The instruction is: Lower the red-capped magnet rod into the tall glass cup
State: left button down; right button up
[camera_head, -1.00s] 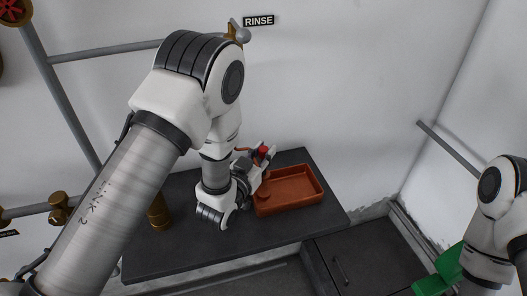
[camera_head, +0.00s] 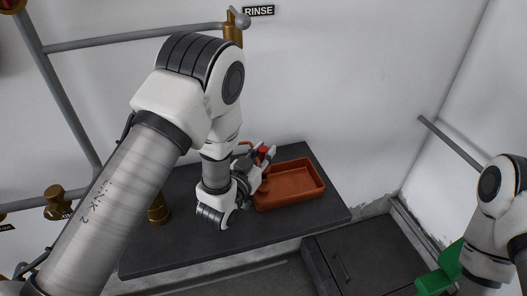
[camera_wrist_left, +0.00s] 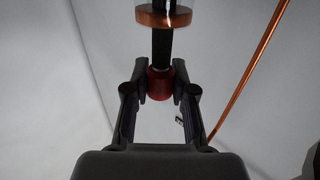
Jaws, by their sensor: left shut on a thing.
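My left gripper (camera_wrist_left: 160,88) is shut on the red cap (camera_wrist_left: 159,85) of the magnet rod. The dark rod (camera_wrist_left: 163,45) extends away from the cap, toward the top of the left wrist view. A clear glass cup with a copper-coloured rim band (camera_wrist_left: 163,17) shows there, and the rod overlaps it; I cannot tell how deep the rod sits. In the head view, the red cap (camera_head: 263,152) shows at my left gripper (camera_head: 265,158), beside the orange tray. The glass cup cannot be made out there. My right gripper is out of view.
An orange-brown tray (camera_head: 318,190) lies on the dark bench (camera_head: 280,226). A brass piece (camera_head: 159,211) stands at the bench's left. A thin copper rod (camera_wrist_left: 248,65) slants across the right of the wrist view. A green object (camera_head: 440,272) is at lower right. The bench front is clear.

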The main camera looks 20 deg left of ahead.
pick_arm(q)
jog(key=shift+f+b, duration=0.4)
jog(key=shift+f, duration=0.2)
jog(key=c, duration=0.9)
grip_release()
jog(key=shift+s, duration=0.15)
jog(key=s, duration=0.2)
jog(key=s+a, duration=0.1)
jog(key=s, duration=0.4)
jog(key=shift+a, duration=0.15)
